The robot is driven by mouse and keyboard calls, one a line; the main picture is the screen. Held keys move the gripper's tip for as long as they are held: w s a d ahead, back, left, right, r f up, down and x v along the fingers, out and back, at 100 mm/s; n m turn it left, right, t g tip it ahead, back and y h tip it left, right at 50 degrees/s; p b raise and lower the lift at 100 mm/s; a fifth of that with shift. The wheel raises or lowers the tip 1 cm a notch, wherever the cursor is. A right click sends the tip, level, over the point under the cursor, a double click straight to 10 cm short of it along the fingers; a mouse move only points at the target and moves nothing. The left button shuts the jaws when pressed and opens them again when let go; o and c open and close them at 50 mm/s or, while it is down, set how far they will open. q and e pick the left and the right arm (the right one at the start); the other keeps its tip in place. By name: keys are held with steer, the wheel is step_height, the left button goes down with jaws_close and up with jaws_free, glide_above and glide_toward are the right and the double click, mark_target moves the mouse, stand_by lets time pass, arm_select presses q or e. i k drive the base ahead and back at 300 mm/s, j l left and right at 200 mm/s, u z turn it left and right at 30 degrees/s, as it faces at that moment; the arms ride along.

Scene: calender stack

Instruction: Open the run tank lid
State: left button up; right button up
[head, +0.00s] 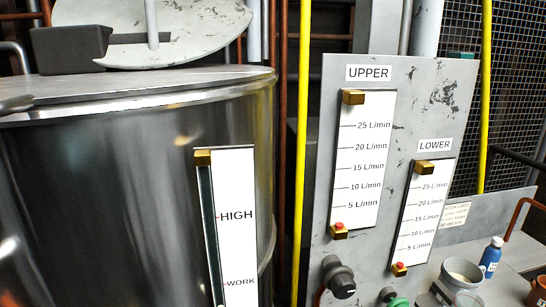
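The run tank (120,170) is a large shiny steel cylinder filling the left of the head view, with a flat top (150,82). A pale, scuffed round plate (195,30), which looks like the tank lid, stands raised and tilted up at the back of the top. A grey bar (151,25) crosses its face, and its upper part is cut off by the frame. A dark block (70,48) sits beside it on the left. Neither gripper can be made out in this view. Whether an opening lies under the plate is hidden.
A level gauge (235,220) marked HIGH and WORK is on the tank front. To the right, a grey panel (405,95) carries UPPER and LOWER flow gauges and a black knob (338,277). A white cup (460,272) and blue bottle (490,257) stand at lower right.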

mark_target(16, 98)
steer(key=u, duration=1.3)
